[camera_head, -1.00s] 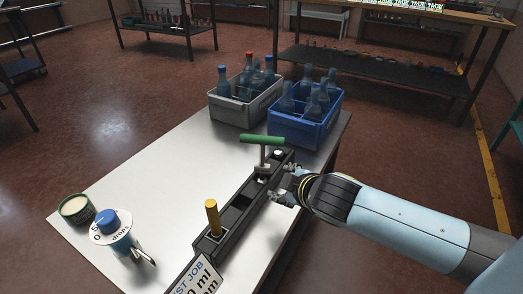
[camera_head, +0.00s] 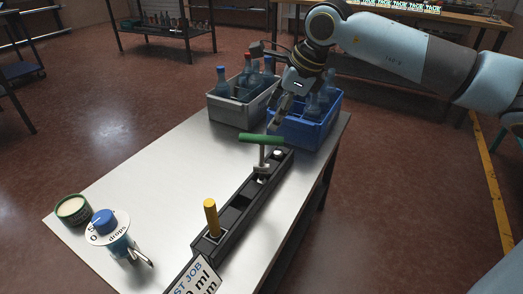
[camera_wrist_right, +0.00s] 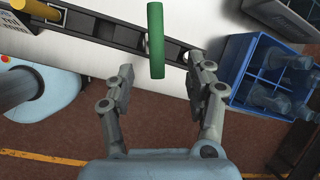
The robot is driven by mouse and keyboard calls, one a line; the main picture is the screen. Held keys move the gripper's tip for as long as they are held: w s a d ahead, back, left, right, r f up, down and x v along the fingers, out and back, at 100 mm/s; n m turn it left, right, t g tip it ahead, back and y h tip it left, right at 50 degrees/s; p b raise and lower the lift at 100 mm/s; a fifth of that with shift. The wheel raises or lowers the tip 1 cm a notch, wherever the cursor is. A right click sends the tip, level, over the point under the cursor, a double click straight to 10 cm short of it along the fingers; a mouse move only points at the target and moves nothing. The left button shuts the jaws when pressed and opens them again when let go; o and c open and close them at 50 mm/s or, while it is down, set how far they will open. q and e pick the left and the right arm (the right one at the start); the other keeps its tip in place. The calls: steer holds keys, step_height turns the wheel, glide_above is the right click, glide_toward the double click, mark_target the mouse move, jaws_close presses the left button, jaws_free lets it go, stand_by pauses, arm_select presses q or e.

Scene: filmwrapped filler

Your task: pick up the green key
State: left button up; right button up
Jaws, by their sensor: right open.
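The green key (camera_head: 262,140) stands upright in the far part of a long black holder (camera_head: 232,222) on the table. It has a green bar handle on a grey stem. My right gripper (camera_head: 274,126) reaches down from the upper right, just behind the key. In the right wrist view the green key (camera_wrist_right: 156,35) lies between and ahead of the open fingertips (camera_wrist_right: 161,66). Neither finger visibly touches it. The gripper is open and empty. My left gripper is not in view.
A yellow-handled key (camera_head: 211,217) stands at the holder's near end. A grey crate (camera_head: 232,113) and a blue crate (camera_head: 300,137), both with bottles, stand behind, close to the gripper. A blue-topped dispenser (camera_head: 105,222) and green tin (camera_head: 72,208) are at left. The table's left middle is clear.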

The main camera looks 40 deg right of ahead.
mark_target(265, 136)
steer(key=x, duration=0.5)
steer(key=shift+a, duration=0.1)
steer(key=x, duration=0.5)
steer(key=shift+s+f+b, duration=0.15)
steer(key=shift+s+b, duration=0.1)
steer(key=shift+b, duration=0.1)
steer(key=shift+c, duration=0.2)
jaws_close()
